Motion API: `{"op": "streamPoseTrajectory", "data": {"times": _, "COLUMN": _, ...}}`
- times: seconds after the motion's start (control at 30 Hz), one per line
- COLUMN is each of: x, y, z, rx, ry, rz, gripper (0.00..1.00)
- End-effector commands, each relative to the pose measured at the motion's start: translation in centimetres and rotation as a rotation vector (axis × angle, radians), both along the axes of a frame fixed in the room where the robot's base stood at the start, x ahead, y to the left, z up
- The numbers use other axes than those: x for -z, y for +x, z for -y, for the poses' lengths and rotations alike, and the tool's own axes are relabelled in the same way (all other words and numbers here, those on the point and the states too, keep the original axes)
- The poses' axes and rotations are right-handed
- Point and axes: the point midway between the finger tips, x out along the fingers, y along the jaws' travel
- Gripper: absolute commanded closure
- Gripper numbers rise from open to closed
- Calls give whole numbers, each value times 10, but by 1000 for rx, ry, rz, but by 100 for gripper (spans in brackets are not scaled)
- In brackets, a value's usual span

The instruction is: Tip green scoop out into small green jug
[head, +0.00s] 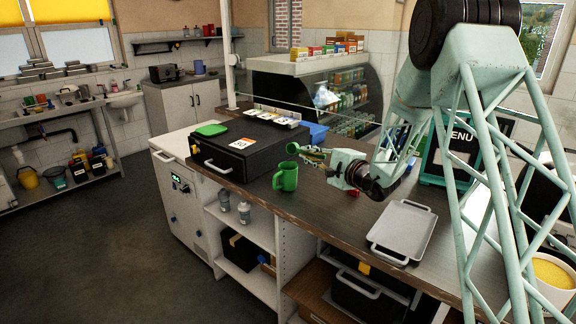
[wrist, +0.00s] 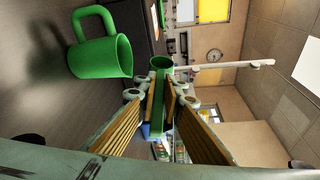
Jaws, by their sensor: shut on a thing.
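The small green jug (head: 286,177) stands upright on the dark counter, its handle to the left in the head view. It also shows at the upper left of the wrist view (wrist: 100,58), where the picture is turned on its side. My gripper (head: 318,158) is shut on the handle of the green scoop (wrist: 160,64). The scoop is held in the air, above and slightly right of the jug in the head view, apart from it. The scoop's round bowl is beyond my fingertips. I cannot tell what is inside the scoop or the jug.
A black box (head: 240,150) with a numbered label and a green lid (head: 211,129) on it stands left of the jug. A grey metal tray (head: 402,232) lies on the counter at right. A glass-fronted display case (head: 320,90) stands behind. The counter's front edge is close to the jug.

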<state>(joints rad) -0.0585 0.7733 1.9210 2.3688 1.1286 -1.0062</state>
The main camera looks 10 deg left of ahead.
Motion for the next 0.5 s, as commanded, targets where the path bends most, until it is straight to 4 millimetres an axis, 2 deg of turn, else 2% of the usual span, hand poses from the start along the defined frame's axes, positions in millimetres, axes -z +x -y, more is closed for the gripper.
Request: {"op": "streamPoseTrajectory", "data": {"times": 0.5, "x": -2, "y": 1, "z": 1, "rx": -1, "ry": 31, "rz": -64, "gripper": 100}}
